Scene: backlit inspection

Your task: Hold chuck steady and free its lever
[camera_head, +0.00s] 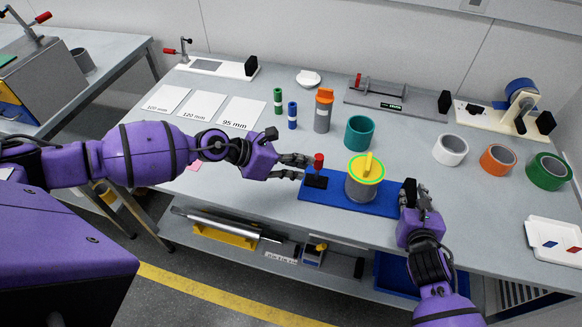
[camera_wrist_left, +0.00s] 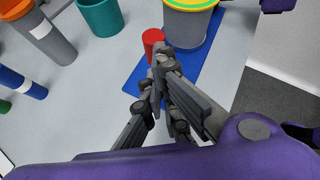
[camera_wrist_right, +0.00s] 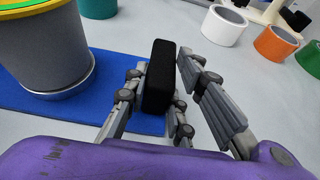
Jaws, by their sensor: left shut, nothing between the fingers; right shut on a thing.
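The chuck is a blue base plate (camera_head: 335,194) with a black block at its right end. A grey cylinder (camera_head: 362,188) stands on it, topped by a green-yellow ring with a yellow grip (camera_head: 368,164). The lever has a red knob (camera_head: 319,160) and rises from a black mount (camera_head: 316,181) at the plate's left. My left gripper (camera_head: 301,167) is shut and empty, just left of the knob; in the left wrist view its fingertips overlap the knob's lower edge (camera_wrist_left: 152,42), contact unclear. My right gripper (camera_head: 413,194) is shut on the black block (camera_wrist_right: 159,75).
A teal ring (camera_head: 359,133) and an orange-topped grey cylinder (camera_head: 323,112) stand behind the chuck. White (camera_head: 450,150), orange (camera_head: 497,159) and green (camera_head: 548,171) rings stand at right. A white tray (camera_head: 540,228) lies at the right edge.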

